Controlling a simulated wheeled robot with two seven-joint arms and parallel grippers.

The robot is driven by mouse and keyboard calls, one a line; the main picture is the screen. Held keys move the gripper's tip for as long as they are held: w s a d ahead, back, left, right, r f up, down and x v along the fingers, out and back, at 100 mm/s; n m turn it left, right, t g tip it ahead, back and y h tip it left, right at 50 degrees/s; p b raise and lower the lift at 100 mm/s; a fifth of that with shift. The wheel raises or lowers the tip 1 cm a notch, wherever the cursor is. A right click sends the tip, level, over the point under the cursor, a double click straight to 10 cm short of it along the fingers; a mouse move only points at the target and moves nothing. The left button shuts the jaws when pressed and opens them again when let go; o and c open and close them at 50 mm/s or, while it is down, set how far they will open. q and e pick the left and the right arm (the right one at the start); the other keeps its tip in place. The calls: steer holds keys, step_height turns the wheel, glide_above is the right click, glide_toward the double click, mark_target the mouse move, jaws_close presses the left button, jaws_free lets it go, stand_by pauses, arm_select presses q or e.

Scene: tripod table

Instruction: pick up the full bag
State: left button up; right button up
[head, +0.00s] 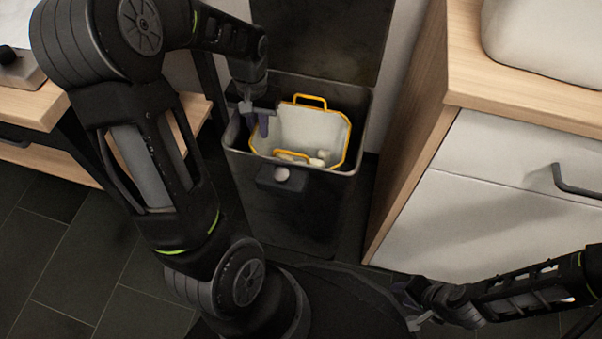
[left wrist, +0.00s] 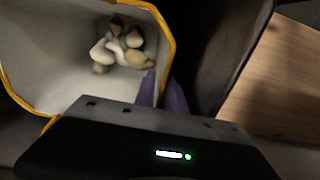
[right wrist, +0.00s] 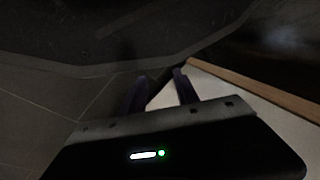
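The full bag (head: 302,128) is pale with a yellow rim and two yellow handles. It sits open inside a dark bin (head: 290,215), with several pale lumps at its bottom. The left wrist view also shows the bag (left wrist: 50,60) and the lumps (left wrist: 122,45). My left gripper (head: 252,122) points down at the bag's left edge, inside the bin opening. Its fingers (left wrist: 162,92) are apart, with the yellow rim appearing between them; whether they touch it I cannot tell. My right gripper (head: 415,312) is low at the right, away from the bag, open and empty.
The bin's dark lid (head: 318,35) stands raised behind it. A white-fronted wooden cabinet (head: 490,215) is close on the right, with a white object (head: 545,40) on top. A wooden table (head: 35,105) is at the left. Dark tiled floor (head: 60,250) lies open at lower left.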

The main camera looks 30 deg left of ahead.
arm_select(q)
jaws_close()
stand_by(1.2)
step_height(320, 180, up, 10)
steer(key=p, duration=0.4)
steer(key=shift+r, duration=0.15)
stand_by(0.7)
